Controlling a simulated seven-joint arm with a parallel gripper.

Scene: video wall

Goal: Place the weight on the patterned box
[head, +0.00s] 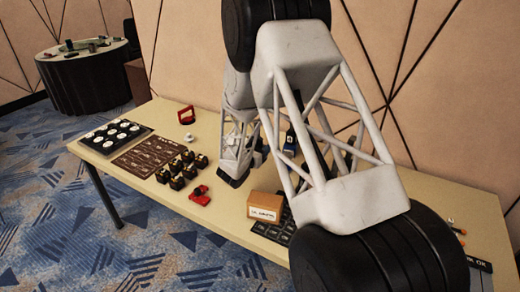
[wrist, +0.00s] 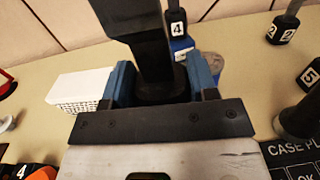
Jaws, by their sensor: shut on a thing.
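My gripper (wrist: 160,84) has two blue fingers in the wrist view. They are shut on a dark weight (wrist: 137,18), which has a tall dark part and a round rim between the fingers. Its number is not visible. The patterned box (wrist: 78,92), white with a dark grid-like pattern on its side, sits on the table just left of the fingers. The weight is apart from it in the picture; its height above the table is unclear. In the head view my arm hides most of this area, and the held weight cannot be made out.
Other numbered weights, marked 4 (wrist: 176,22), 2 (wrist: 284,28) and 5 (wrist: 309,76), stand beyond and to the right. A blue object (wrist: 182,47) is behind the fingers. A cardboard box (head: 265,206) and several black blocks (head: 181,171) occupy the table's front.

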